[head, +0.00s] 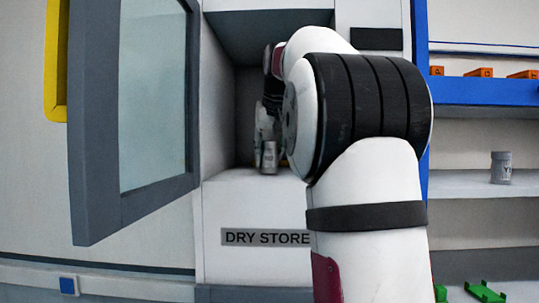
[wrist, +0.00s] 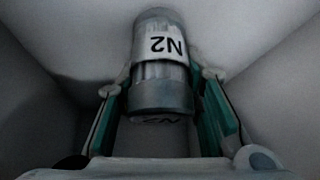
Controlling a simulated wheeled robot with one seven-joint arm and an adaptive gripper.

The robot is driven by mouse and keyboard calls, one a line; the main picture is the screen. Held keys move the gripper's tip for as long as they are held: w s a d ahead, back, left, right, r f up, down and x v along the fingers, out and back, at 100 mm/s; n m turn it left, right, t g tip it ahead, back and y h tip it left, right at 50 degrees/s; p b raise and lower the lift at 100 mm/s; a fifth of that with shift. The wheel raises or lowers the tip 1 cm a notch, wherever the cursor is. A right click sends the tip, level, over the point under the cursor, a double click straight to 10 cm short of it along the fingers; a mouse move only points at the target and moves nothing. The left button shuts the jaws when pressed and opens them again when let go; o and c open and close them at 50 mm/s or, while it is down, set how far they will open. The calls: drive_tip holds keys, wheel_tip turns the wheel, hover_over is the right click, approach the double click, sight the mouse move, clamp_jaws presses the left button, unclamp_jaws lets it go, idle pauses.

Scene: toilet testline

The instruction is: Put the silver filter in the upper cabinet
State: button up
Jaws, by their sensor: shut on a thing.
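The silver filter (head: 269,157) is a small metal cylinder inside the open upper cabinet (head: 219,100). In the wrist view the filter (wrist: 160,92) has a white band marked "N2" and sits between green-padded fingers. My gripper (head: 266,138) is shut on it; the fingers (wrist: 161,84) are on both sides. The filter looks upright, low over the cabinet floor near the front; I cannot tell whether it touches. The cabinet's right part is hidden behind my arm. The cabinet's glazed door (head: 135,110) stands open to the left.
A "DRY STORE" label (head: 265,237) is below the opening. On the right, a blue-edged shelf (head: 490,92) holds orange blocks (head: 480,72). A grey canister (head: 501,167) stands on the shelf below it, and green parts (head: 485,292) lie lower down.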

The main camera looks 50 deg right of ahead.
drive_tip(key=shift+f, duration=0.3)
drive_tip(key=o, duration=1.2)
drive_tip(key=v, duration=1.2)
drive_tip(key=shift+r, duration=0.15)
